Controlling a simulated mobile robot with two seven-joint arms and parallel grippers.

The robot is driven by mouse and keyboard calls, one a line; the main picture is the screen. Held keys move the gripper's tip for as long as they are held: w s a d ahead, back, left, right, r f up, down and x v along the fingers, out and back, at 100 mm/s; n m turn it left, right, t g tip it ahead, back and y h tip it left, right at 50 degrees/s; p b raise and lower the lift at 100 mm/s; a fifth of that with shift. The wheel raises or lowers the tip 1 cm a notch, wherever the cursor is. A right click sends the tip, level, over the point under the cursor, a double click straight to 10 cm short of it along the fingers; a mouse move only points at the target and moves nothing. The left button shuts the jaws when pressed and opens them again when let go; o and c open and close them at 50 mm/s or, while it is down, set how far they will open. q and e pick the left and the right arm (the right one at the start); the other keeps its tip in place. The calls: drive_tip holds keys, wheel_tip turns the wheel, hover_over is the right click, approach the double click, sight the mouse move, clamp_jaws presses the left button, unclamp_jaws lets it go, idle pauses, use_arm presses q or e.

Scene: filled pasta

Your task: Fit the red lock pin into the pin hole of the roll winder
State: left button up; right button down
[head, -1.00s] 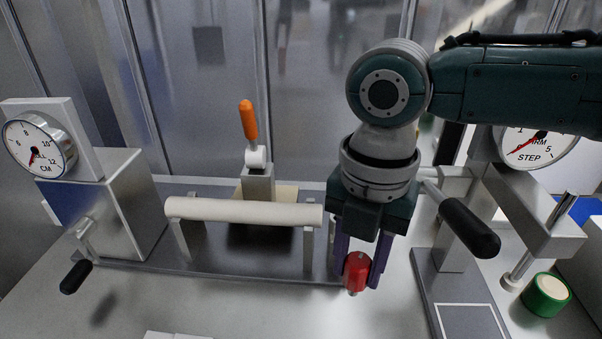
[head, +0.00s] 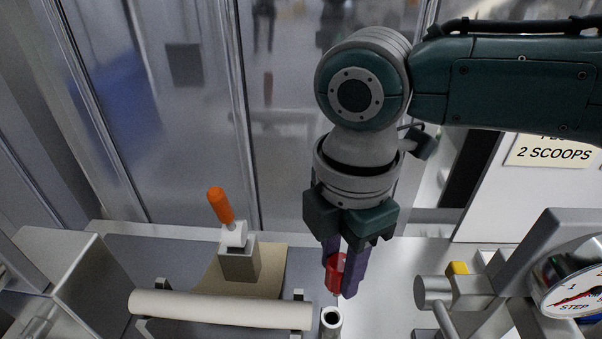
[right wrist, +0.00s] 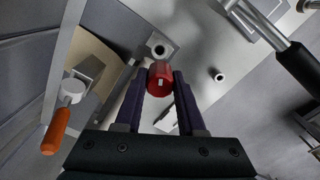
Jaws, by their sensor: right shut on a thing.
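The red lock pin (head: 336,270) is held between the purple fingers of my right gripper (head: 345,272), its thin lower end pointing down. In the right wrist view the red pin (right wrist: 160,79) sits between the fingertips of the right gripper (right wrist: 160,88). The roll winder carries a pale roll (head: 220,309) at lower left in the head view. A hollow upright tube (head: 331,319) stands just below the pin in the picture, apart from it. The right wrist view shows a round dark hole in a grey block (right wrist: 159,48) beyond the pin; I cannot tell which opening is the pin hole. My left gripper is not in view.
An orange-handled lever (head: 221,206) stands behind the roll. A sign reading 2 SCOOPS (head: 553,151) is behind. Metal panels close the back.

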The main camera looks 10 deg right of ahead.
sight(336, 291)
drive_tip(key=shift+r, duration=0.1)
wheel_tip(336, 291, down, 6)
drive_tip(key=b, duration=0.4)
idle(0.5)
drive_tip(key=shift+p, duration=0.35)
idle(1.0)
idle(0.4)
drive_tip(key=shift+f+b, duration=1.3)
drive_tip(key=shift+f, duration=0.25)
drive_tip(key=shift+f, duration=0.2)
idle(0.5)
